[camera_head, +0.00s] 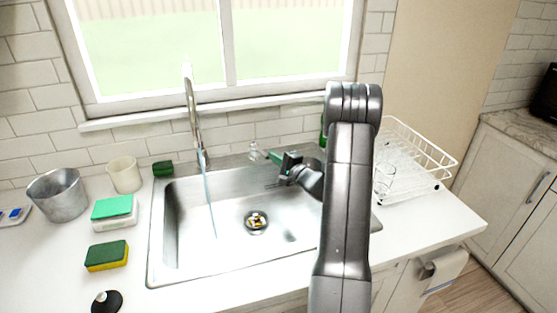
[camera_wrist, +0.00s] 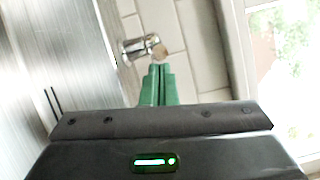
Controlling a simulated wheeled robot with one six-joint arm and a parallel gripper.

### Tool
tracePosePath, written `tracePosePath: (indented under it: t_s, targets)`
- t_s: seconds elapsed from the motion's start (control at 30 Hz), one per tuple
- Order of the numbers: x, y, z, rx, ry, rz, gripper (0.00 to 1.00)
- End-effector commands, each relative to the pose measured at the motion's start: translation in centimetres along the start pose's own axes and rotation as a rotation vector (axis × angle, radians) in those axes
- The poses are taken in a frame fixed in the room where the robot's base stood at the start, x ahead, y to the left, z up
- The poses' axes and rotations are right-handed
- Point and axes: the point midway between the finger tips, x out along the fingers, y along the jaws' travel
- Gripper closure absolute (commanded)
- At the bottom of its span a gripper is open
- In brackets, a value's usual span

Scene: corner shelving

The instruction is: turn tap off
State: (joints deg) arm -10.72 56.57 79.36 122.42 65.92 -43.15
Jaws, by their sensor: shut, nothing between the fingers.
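The chrome tap (camera_head: 194,115) stands behind the sink near its left side, and a thin stream of water (camera_head: 209,200) runs from it into the basin. A small chrome knob (camera_head: 255,151) sits at the sink's back edge, right of the spout; it also shows in the wrist view (camera_wrist: 141,47), sticking out by the tiled wall. My gripper (camera_head: 268,154) reaches over the sink's back right toward the knob. Its green fingers (camera_wrist: 157,72) are together and empty, with the tips right by the knob's end. I cannot tell whether they touch it.
The steel sink (camera_head: 158,240) has a drain in its middle. A white dish rack (camera_head: 440,160) with glasses stands to the right. Left are a metal pot (camera_head: 60,196), a cup (camera_head: 124,175) and sponges (camera_head: 107,256). The window ledge (camera_head: 250,104) runs behind.

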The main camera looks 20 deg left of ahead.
Motion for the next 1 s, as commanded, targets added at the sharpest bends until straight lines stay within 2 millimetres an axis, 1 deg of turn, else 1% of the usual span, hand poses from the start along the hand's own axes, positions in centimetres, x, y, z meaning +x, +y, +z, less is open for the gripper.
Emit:
tracePosePath:
  t_s: [0.43, 0.8, 1.0]
  targets:
    - [0.1, 0.4, 0.2, 0.0, -0.001, 0.0, 1.0]
    - [0.2, 1.0, 1.9, -0.002, -0.001, 0.0, 1.0]
    - [0.3, 0.8, 2.6, -0.001, -0.002, -0.001, 1.0]
